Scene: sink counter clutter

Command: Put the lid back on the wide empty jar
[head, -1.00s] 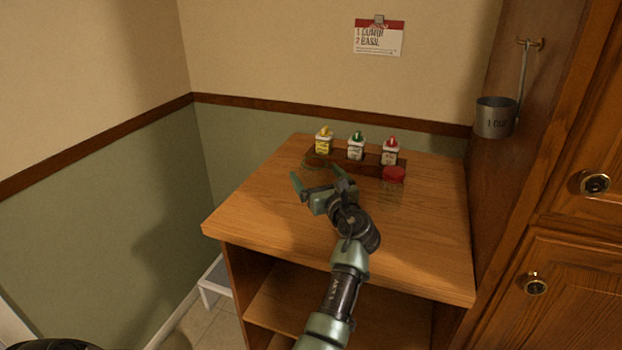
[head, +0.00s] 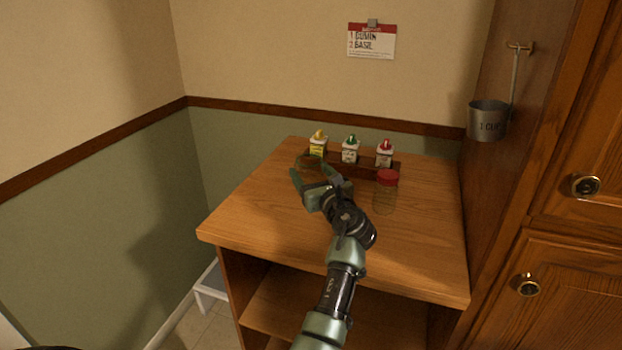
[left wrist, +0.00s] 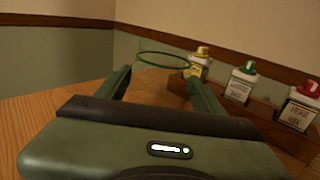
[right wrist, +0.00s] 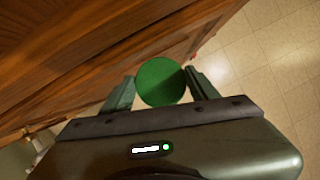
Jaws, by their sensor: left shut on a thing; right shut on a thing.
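The wide empty jar (head: 306,162) is clear glass and stands upright on the wooden counter. Its open green-tinted rim (left wrist: 163,61) shows in the left wrist view, and its body is mostly hidden. My left gripper (head: 315,176) is shut on the jar, with a finger on each side of it. The round green lid (right wrist: 161,82) shows face-on in the right wrist view. My right gripper (right wrist: 158,80) is shut on the lid, gripping its edges beside a wooden cabinet, above the tiled floor. It is out of the head view.
A wooden rack (head: 345,164) with yellow-, green- and red-topped bottles stands just behind the jar. A red-lidded jar (head: 386,192) stands to the right of my left gripper. A metal cup (head: 487,121) hangs on the cabinet side. The counter's front (head: 270,228) is clear.

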